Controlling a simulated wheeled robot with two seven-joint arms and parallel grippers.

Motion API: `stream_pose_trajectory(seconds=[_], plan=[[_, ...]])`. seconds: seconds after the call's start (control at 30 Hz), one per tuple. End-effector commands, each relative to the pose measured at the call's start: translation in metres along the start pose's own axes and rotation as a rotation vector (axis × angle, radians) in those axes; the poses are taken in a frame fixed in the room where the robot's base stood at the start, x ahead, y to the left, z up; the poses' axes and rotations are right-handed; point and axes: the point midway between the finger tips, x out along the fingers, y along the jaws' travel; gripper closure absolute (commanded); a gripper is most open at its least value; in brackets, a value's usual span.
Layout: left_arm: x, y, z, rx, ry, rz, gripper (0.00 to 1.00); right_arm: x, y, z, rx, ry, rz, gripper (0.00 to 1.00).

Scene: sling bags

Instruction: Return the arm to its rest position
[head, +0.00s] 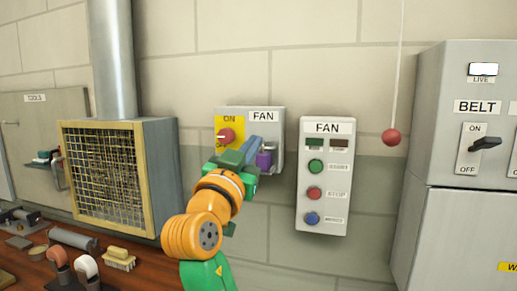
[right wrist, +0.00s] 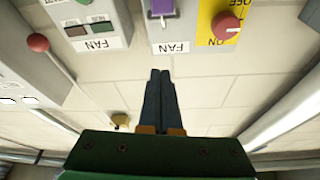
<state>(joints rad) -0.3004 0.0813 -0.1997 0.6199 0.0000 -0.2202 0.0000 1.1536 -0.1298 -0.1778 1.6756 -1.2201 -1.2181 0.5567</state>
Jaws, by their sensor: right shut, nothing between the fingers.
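My right arm, orange and green, reaches up from the bottom middle of the head view. Its gripper (head: 247,150) is in front of the fan switch box (head: 276,122), which has a red knob (head: 227,136) on a yellow plate and a purple part (head: 264,160). In the right wrist view the two dark fingers (right wrist: 160,78) lie together, shut and empty, with their tips below the FAN label of the box in that picture. Bare wall shows around the fingers there. I cannot tell whether the gripper touches the box in the head view. My left gripper is not in view.
A fan button panel (head: 325,220) hangs right of the switch box, with a red ball (head: 391,137) on a cord beyond it. A grey belt cabinet (head: 455,120) stands at the right. A caged fan unit (head: 155,165) and a cluttered wooden bench (head: 150,262) are at the left.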

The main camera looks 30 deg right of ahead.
Motion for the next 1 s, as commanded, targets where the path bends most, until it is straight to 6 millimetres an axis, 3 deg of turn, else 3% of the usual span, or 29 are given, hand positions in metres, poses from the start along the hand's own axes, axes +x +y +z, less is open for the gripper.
stream_pose_trajectory(seconds=[0.2, 0.67, 0.77, 0.87, 0.9, 1.0], plan=[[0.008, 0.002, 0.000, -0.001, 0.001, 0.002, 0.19, -0.015, 0.000, 0.000, 0.001, 0.000, 0.000, 1.00], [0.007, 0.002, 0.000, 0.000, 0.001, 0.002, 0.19, -0.014, -0.003, 0.005, -0.015, -0.008, -0.009, 1.00], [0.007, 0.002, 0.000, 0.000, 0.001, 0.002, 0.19, -0.013, -0.027, 0.050, -0.129, -0.063, -0.090, 1.00], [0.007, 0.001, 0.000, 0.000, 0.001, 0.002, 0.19, -0.023, -0.061, 0.143, -0.321, -0.181, -0.251, 1.00], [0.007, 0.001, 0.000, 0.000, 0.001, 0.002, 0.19, -0.032, -0.070, 0.186, -0.394, -0.236, -0.321, 1.00], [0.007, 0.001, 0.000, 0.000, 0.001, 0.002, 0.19, -0.067, -0.076, 0.288, -0.541, -0.379, -0.484, 1.00]])
